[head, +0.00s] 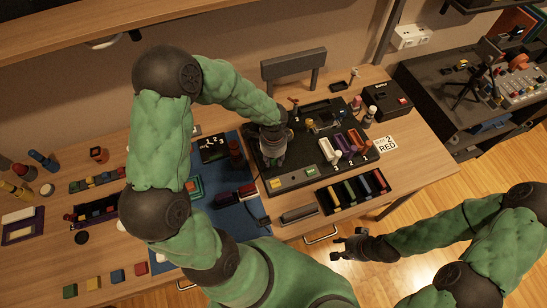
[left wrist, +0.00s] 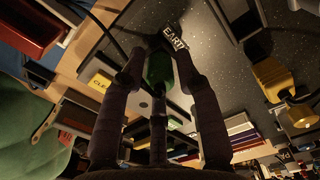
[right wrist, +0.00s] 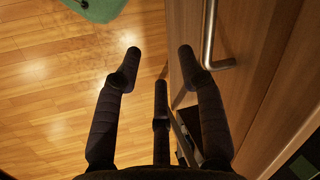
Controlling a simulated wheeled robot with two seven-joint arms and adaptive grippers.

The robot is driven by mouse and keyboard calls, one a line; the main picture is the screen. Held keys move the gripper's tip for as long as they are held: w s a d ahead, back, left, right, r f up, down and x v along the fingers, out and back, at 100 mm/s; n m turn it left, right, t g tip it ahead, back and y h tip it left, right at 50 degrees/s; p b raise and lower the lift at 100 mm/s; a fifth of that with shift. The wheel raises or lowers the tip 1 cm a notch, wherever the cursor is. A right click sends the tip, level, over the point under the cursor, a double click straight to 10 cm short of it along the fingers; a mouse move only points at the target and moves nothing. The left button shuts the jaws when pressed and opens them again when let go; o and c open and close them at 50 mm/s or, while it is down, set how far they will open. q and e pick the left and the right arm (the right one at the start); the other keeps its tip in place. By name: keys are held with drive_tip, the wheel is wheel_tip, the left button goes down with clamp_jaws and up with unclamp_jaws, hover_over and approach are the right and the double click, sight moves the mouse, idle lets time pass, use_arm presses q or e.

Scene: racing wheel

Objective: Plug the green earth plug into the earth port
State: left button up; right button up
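The green earth plug (left wrist: 160,68) shows between the fingers of my left gripper (left wrist: 158,62) in the left wrist view. The fingers bear on its sides, and its tip points at the black EARTH label (left wrist: 174,38) on the dark speckled panel. The earth port itself is hidden behind the plug and fingertips, so I cannot tell whether the plug is in it. In the head view my left gripper (head: 272,158) is low over the left part of the black panel (head: 318,185). My right gripper (head: 345,241) is open and empty, off the table's front edge.
A yellow plug-like part (left wrist: 273,78) stands on the panel right of the label. A yellow button (left wrist: 101,82) is on the left. A tray of coloured bars (head: 351,190) lies in front of the panel. A drawer handle (right wrist: 210,45) is near my right gripper.

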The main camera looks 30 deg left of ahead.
use_arm(q)
drive_tip(key=shift+o, duration=0.2)
wheel_tip(320, 180, up, 12)
idle(0.7)
idle(0.4)
